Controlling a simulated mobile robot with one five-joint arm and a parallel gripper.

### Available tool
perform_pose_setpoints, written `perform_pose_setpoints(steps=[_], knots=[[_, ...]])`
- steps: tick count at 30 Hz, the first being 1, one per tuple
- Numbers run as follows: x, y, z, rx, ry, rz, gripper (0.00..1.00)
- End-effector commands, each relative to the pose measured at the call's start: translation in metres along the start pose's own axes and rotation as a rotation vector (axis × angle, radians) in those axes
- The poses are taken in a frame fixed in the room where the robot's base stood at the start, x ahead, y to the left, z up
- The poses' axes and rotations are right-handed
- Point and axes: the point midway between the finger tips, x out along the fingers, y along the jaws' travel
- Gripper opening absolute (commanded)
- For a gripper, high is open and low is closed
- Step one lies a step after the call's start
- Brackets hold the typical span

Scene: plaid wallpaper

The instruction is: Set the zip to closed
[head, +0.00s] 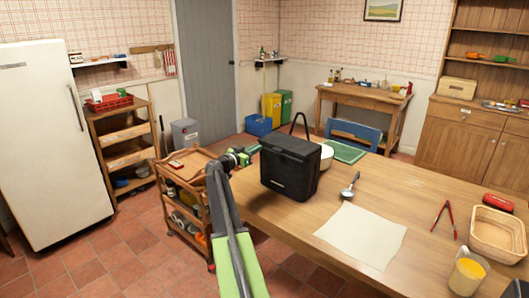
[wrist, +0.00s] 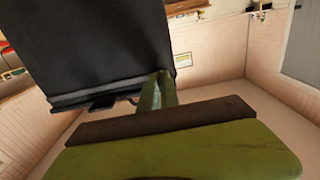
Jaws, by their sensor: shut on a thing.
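The black bag (head: 290,168) stands upright on the wooden table (head: 400,182), its loop handle raised. My gripper (head: 252,150) reaches the upper left side of the bag in the head view. In the wrist view the bag's dark wall (wrist: 90,45) fills the upper left, with a ridged seam (wrist: 95,93) along its edge. The green fingers of my gripper (wrist: 164,78) are together at the bag's corner by this seam. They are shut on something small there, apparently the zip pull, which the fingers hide. How far the zip is open cannot be told.
A white bowl (head: 326,156) and a green tray (head: 346,152) are behind the bag. A wooden trolley (head: 186,166) stands left of the table.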

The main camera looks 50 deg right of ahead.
Motion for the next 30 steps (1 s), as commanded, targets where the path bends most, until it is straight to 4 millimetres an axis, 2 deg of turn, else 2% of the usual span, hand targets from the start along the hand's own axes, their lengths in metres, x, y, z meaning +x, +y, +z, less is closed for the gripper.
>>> perform_pose_setpoints(steps=[12, 13, 17, 26, 30], knots=[[0.001, -0.003, 0.000, -0.001, 0.001, -0.001, 0.00], [0.001, -0.003, 0.000, -0.001, 0.001, -0.001, 0.10], [0.002, -0.003, 0.000, 0.000, 0.001, 0.000, 0.27], [0.001, -0.002, 0.000, 0.000, 0.000, 0.001, 0.28], [-0.014, -0.001, 0.000, 0.000, 0.000, -0.001, 0.28]])
